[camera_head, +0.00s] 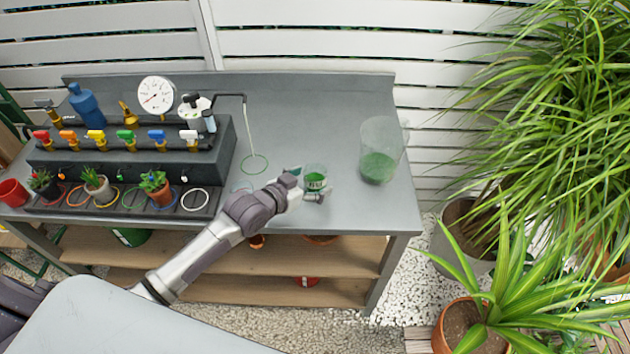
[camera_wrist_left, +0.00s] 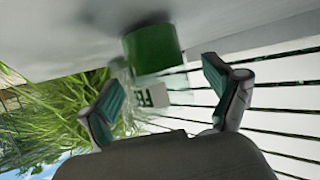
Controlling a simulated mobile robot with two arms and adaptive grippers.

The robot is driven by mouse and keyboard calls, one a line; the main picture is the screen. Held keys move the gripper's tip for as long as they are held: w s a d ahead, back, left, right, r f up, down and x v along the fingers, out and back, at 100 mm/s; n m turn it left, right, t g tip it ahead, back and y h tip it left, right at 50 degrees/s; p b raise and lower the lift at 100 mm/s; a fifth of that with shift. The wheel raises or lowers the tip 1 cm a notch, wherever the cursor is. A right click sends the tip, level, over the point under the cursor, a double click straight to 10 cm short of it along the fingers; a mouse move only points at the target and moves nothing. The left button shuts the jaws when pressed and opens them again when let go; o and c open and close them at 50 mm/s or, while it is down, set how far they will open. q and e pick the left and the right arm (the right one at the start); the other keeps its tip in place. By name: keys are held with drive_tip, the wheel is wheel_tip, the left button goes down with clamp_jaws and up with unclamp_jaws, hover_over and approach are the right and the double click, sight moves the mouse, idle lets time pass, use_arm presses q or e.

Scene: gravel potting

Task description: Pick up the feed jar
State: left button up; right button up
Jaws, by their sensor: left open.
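A gap shows beside the fingers; I cannot tell whether either touches the glass. My right gripper is out of view.
A dark valve stand (camera_head: 130,155) with coloured taps, a gauge (camera_head: 156,96) and small potted plants fills the left side. The bench middle behind the jar is mostly clear.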

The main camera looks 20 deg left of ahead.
sight(317, 169)
use_arm(q)
drive_tip(key=shift+x, duration=0.85)
drive_tip(key=c, duration=1.5)
drive_tip(key=shift+o, duration=0.2)
drive_tip(key=shift+r, duration=0.25)
drive_tip(key=shift+r, duration=1.1)
drive_tip(key=shift+s+d+r, duration=0.1)
drive_tip(key=shift+d+r, duration=0.15)
drive_tip(key=shift+r, duration=0.65)
drive_tip(key=s+d+r+b, duration=0.1)
drive_tip(key=s+d+r, duration=0.4)
drive_tip(key=d, duration=0.5)
drive_tip(key=shift+r, duration=0.8)
